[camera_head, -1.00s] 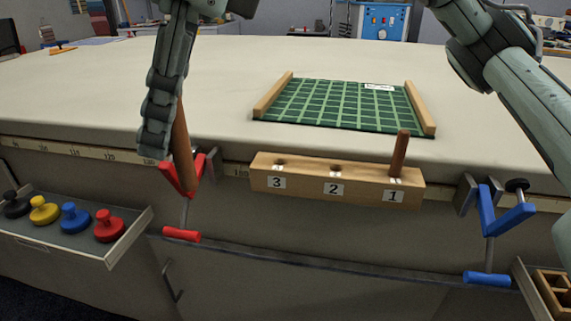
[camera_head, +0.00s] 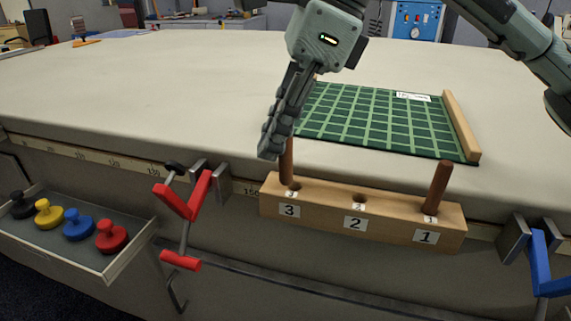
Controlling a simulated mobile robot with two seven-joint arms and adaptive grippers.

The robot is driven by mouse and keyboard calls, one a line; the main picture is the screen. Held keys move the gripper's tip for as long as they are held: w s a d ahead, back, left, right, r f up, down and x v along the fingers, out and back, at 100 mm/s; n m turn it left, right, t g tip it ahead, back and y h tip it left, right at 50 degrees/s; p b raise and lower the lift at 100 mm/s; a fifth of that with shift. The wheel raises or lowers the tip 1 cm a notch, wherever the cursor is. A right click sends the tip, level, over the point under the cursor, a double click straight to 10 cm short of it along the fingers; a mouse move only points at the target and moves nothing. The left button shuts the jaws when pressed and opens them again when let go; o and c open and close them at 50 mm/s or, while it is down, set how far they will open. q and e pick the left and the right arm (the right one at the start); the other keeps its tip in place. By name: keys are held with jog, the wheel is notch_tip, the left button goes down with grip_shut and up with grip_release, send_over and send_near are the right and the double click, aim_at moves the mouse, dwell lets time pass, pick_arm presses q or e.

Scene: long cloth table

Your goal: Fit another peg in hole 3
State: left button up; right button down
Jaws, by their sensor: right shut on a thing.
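A wooden block (camera_head: 390,226) with holes labelled 3, 2 and 1 from left to right sits at the table's front edge. A brown peg (camera_head: 438,187) stands in hole 1, leaning slightly right in the picture. Hole 2 (camera_head: 360,198) is empty. My right gripper (camera_head: 275,150) is shut on another brown peg (camera_head: 286,168), nearly upright over the block's left end. That peg's lower end is at hole 3; I cannot tell how deep it sits. The fingers hide its upper part. My left gripper is not in view.
A green gridded mat (camera_head: 375,118) with wooden side rails lies behind the block. A red clamp (camera_head: 185,210) is left of the block, a blue clamp (camera_head: 543,265) right. An open drawer (camera_head: 125,258) holds several coloured knobbed pieces.

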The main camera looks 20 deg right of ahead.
aim_at(275, 188)
jog(key=shift+w+d+f, duration=0.55)
jog(key=shift+d, duration=0.25)
jog(key=shift+d+f, duration=0.1)
jog(key=shift+f, duration=0.1)
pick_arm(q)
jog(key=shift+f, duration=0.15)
pick_arm(e)
jog(key=shift+f, duration=1.85)
jog(key=shift+f, duration=0.1)
jog(key=c, duration=1.9)
grip_release()
jog(key=shift+c, duration=0.2)
jog(key=o, duration=0.4)
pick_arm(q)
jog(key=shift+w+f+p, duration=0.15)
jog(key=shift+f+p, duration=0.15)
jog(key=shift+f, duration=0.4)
pick_arm(e)
jog(key=v, duration=1.2)
